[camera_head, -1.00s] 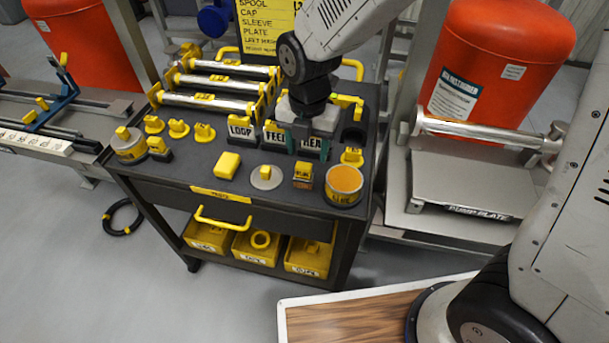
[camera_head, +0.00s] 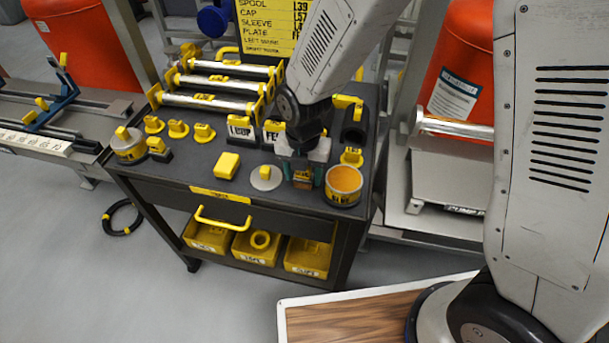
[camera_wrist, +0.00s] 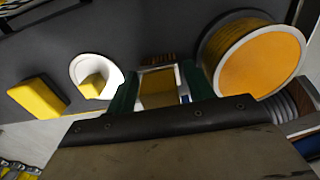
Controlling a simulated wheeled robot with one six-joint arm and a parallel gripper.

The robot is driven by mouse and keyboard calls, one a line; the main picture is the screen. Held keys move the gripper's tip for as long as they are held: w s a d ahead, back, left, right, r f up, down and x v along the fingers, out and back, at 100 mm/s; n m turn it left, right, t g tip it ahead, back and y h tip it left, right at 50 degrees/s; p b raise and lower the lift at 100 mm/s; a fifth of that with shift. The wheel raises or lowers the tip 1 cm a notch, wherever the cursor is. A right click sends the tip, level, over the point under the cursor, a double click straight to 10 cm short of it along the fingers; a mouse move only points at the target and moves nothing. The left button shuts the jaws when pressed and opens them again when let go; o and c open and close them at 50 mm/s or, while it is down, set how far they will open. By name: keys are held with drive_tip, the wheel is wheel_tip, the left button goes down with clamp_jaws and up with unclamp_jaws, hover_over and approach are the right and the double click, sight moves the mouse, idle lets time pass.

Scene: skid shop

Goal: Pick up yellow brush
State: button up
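The yellow brush, a small block with a yellow top and brown lower part (camera_head: 303,180), stands on the dark cart top (camera_head: 212,172) between a grey disc with a yellow knob and a round tub with an orange top. My gripper (camera_head: 303,169) is directly above it, with its green fingers on either side. In the wrist view, the brush's yellow top (camera_wrist: 158,88) lies between the fingers (camera_wrist: 160,92), with a gap visible at the right finger. The gripper is open. The lower part of the brush is partly hidden.
The orange-topped tub (camera_head: 344,182) stands close right of the gripper. The grey disc (camera_head: 266,177) and a yellow block (camera_head: 227,165) are to the left. Labelled dark blocks (camera_head: 272,133) and silver rollers (camera_head: 212,103) stand behind. The cart's front edge is close.

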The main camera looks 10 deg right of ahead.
drive_tip(key=c, duration=0.7)
drive_tip(key=shift+o, duration=0.2)
drive_tip(key=shift+r, duration=0.5)
drive_tip(key=r, duration=0.1)
drive_tip(key=s+r, duration=0.1)
drive_tip(key=shift+a+r, duration=0.15)
drive_tip(key=shift+r, duration=0.2)
drive_tip(key=s+a+r, duration=0.1)
drive_tip(key=s+a, duration=0.4)
drive_tip(key=s, duration=0.9)
drive_tip(key=shift+r, duration=0.15)
drive_tip(key=shift+o, duration=1)
